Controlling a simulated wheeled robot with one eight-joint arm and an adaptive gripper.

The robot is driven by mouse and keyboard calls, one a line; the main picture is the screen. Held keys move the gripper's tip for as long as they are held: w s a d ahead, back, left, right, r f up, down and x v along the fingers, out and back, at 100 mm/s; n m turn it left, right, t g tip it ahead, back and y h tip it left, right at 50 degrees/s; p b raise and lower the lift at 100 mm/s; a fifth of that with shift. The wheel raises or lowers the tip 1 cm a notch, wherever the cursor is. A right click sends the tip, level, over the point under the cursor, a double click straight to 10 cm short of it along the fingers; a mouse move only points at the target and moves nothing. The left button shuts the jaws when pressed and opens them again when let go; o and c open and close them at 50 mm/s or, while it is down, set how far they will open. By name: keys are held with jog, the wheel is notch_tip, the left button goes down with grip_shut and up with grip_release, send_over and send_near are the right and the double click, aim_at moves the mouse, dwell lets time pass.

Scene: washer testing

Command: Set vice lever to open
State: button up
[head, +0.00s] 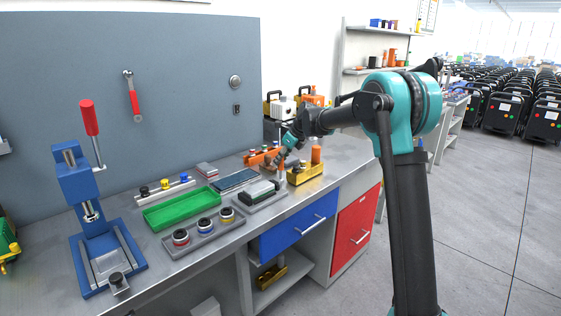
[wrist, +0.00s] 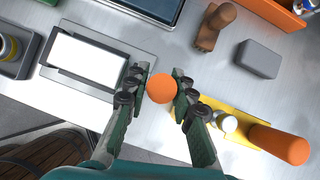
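The vice (head: 262,200) is a low grey fixture with a dark-edged pale block, on the workbench beside the yellow tray. In the wrist view the vice (wrist: 62,82) lies left of my fingers, with a bright white top. An orange ball (wrist: 161,88), which looks like the vice lever's knob, sits between my two fingertips. My gripper (wrist: 157,82) has its fingers parted on either side of the ball. I cannot tell whether they touch it. In the head view my gripper (head: 282,158) is low over the bench, and the lever is mostly hidden there.
A yellow tray (head: 305,175) with an orange bottle (head: 316,153) stands close right of my gripper. A green tray (head: 181,209), a holder with several coloured rings (head: 205,232) and a blue press (head: 85,190) stand left. A brown wooden piece (wrist: 214,26) and grey block (wrist: 258,59) lie nearby.

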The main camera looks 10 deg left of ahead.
jog(key=o, duration=0.4)
jog(key=shift+c, duration=0.2)
jog(key=v, duration=1.2)
jog(key=s+d+f+n+t+h, duration=0.1)
jog(key=s+d+f+n, duration=0.5)
jog(key=s+d, duration=0.3)
jog(key=s+d+f+n+h, duration=0.2)
jog(key=s+d+f+n, duration=0.4)
jog(key=s+d, duration=0.3)
jog(key=s+d+f+n+h, duration=0.1)
jog(key=s+d+f+n, duration=0.2)
jog(key=s, duration=0.4)
jog(key=s+d+f+n, duration=0.4)
jog(key=s+f, duration=0.2)
jog(key=s, duration=0.1)
jog(key=s+d+f+n+h, duration=0.1)
jog(key=s+d+f+n, duration=0.2)
jog(key=s, duration=0.4)
jog(key=shift+s+d+f+n+h, duration=0.2)
jog(key=shift+d+f+n+h, duration=0.15)
jog(key=shift+f+n, duration=0.45)
